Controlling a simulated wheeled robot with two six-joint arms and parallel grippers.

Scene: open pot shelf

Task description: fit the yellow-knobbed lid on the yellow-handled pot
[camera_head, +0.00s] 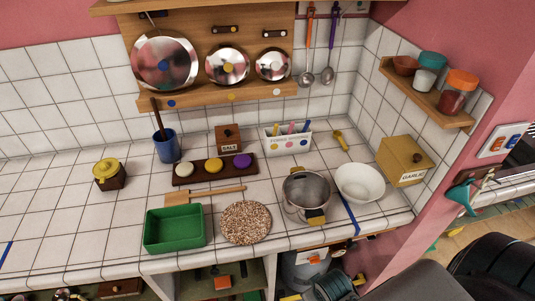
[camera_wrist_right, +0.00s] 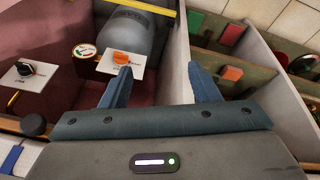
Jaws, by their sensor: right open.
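The yellow-handled pot (camera_head: 306,188) is a steel pot, open at the top, on the counter right of centre, with one yellow handle at its back and one at its front. The lid with the yellow knob (camera_head: 228,67) appears to be the middle of three steel lids on the wooden wall rack, upright above a yellow dot. My right gripper (camera_wrist_right: 160,78) is open and empty in the right wrist view, its two blue fingers apart below counter level. It is well away from both pot and lid. My left gripper is not in view.
A grey gas cylinder (camera_wrist_right: 140,32) is near my right fingers.

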